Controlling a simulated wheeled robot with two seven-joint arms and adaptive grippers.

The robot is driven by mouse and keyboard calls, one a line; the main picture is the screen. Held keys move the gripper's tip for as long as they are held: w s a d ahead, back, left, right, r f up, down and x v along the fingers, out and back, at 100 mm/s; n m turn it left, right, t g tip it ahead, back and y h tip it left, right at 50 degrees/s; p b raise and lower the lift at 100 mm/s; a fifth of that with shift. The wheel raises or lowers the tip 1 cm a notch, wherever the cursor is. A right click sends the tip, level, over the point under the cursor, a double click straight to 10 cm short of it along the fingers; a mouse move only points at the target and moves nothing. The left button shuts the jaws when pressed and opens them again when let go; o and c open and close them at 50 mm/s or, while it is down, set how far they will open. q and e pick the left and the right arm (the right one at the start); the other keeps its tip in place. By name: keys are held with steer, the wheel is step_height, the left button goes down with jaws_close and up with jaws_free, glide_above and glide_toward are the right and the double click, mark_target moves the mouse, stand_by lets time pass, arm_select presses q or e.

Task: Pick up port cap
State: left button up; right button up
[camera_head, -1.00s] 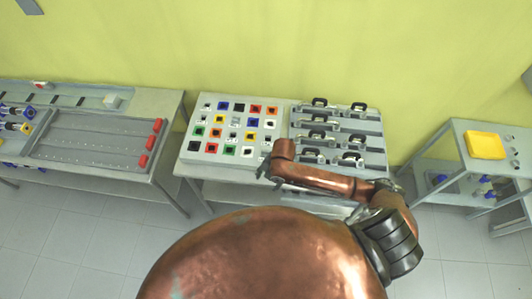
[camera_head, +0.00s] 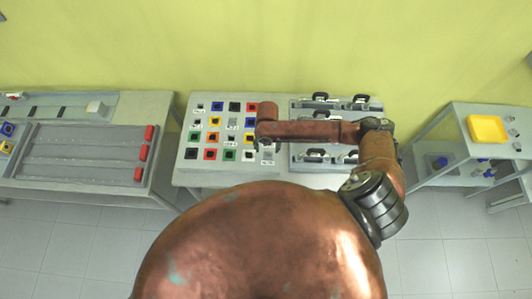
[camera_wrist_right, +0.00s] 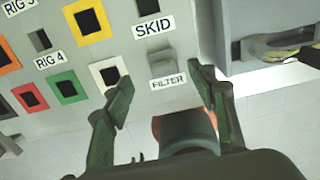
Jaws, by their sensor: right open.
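My right gripper (camera_wrist_right: 165,79) is open in the right wrist view, its two dark green fingers spread above the labelled board (camera_wrist_right: 120,20). Between and just beyond the fingertips is a small grey block (camera_wrist_right: 162,65), between the labels SKID and FILTER. I cannot tell whether it is a port cap. Coloured square frames with black centres, such as a white one (camera_wrist_right: 109,74) and a green one (camera_wrist_right: 67,87), sit to its left. My left gripper is not in view.
A rack with black-handled clamps (camera_head: 345,112) stands right of the board. A left table holds a grey tray (camera_head: 80,150) with red blocks (camera_head: 140,154). A right cart carries a yellow tray (camera_head: 487,129). Open floor lies between the tables.

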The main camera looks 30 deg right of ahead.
mark_target(268, 154)
steer(key=f, duration=0.1)
steer(key=f+p, duration=0.1)
steer(key=f, duration=0.1)
steer(key=shift+s+d+f, duration=0.1)
steer(key=shift+s, duration=0.3)
steer(key=shift+w+f, duration=0.15)
steer(key=shift+f, duration=1)
steer(key=c, duration=1.2)
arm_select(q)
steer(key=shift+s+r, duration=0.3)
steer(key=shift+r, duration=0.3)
arm_select(e)
steer(key=shift+r, duration=0.15)
steer(key=shift+c, duration=0.2)
